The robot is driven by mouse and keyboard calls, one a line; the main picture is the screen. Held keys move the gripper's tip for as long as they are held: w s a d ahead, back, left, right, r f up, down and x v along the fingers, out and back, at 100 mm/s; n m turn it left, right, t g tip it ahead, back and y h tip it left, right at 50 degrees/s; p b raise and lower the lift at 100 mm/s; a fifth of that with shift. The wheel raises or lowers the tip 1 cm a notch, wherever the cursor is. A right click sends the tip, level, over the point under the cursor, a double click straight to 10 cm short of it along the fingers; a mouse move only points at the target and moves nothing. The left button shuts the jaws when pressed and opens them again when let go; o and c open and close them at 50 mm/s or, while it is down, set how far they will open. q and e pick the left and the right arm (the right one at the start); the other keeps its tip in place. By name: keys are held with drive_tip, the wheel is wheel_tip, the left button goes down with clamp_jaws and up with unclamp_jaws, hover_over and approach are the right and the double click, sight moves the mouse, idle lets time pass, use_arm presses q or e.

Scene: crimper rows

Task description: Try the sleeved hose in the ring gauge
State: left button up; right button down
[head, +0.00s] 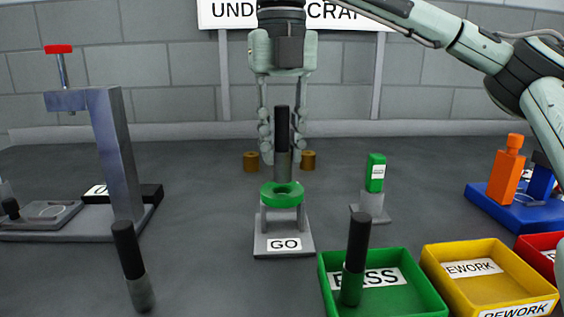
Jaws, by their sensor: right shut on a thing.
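My right gripper (283,155) comes down from the top and is shut on the sleeved hose (282,128), a black upright hose with a grey sleeve at its lower end. The green ring gauge (283,198) sits on a grey stand labelled GO (284,229). The sleeve's lower end is right at the ring's top, over its opening; I cannot tell whether it has entered. My left gripper is not in view.
Another hose (128,252) stands at front left, and one (355,255) is in the green PASS tray (432,283). A yellow REWORK tray (480,250) and a red tray (538,246) are at right. A press (115,150) stands left, a green block (376,172) right of the gauge.

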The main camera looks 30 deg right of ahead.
sight(282, 150)
drive_tip(key=shift+r+p, duration=1.2)
drive_tip(key=shift+r, duration=0.55)
drive_tip(key=shift+r, duration=0.15)
